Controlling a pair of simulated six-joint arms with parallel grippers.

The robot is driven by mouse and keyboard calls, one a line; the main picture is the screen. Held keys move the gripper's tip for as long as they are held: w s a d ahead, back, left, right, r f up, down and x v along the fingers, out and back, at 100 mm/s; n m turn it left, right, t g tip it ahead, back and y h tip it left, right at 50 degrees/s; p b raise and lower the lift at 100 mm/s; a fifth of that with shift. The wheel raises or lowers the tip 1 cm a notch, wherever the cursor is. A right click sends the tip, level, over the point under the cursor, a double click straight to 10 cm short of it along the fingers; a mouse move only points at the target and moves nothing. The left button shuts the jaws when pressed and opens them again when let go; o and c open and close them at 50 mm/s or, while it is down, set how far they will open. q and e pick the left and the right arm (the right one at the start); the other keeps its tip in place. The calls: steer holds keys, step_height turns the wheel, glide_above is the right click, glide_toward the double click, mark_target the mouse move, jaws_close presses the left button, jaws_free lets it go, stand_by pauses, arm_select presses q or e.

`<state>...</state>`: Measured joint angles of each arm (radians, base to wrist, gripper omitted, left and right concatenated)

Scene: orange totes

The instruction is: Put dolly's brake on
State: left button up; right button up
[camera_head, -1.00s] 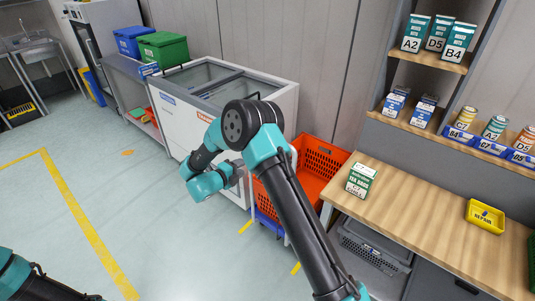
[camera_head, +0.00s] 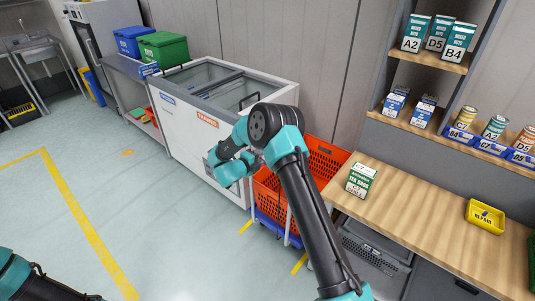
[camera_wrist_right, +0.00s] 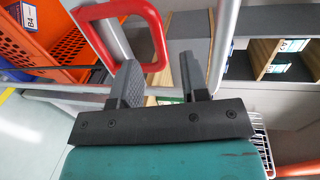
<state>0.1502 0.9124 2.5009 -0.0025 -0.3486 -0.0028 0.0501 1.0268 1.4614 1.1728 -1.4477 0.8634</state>
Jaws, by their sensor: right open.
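The dolly (camera_head: 277,229) stands on the floor by the wooden counter, with a blue base and pale upright bars. It carries an orange tote (camera_head: 325,158), partly hidden behind my right arm. In the right wrist view a red loop-shaped bar (camera_wrist_right: 158,30), possibly the brake lever, lies just beyond the fingertips beside a pale post (camera_wrist_right: 227,35). My right gripper (camera_wrist_right: 160,72) is open with nothing between its fingers. I cannot tell whether it touches the red bar. In the head view this gripper is largely hidden by its arm. My left gripper is out of view.
A white chest freezer (camera_head: 195,130) stands close behind my right wrist. The wooden counter (camera_head: 420,205) holds a green-and-white box (camera_head: 360,180) and a yellow bin (camera_head: 485,216). The floor at left is clear, with yellow lines.

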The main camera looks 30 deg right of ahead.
steer(key=x, duration=0.6)
jaws_close()
stand_by(0.3)
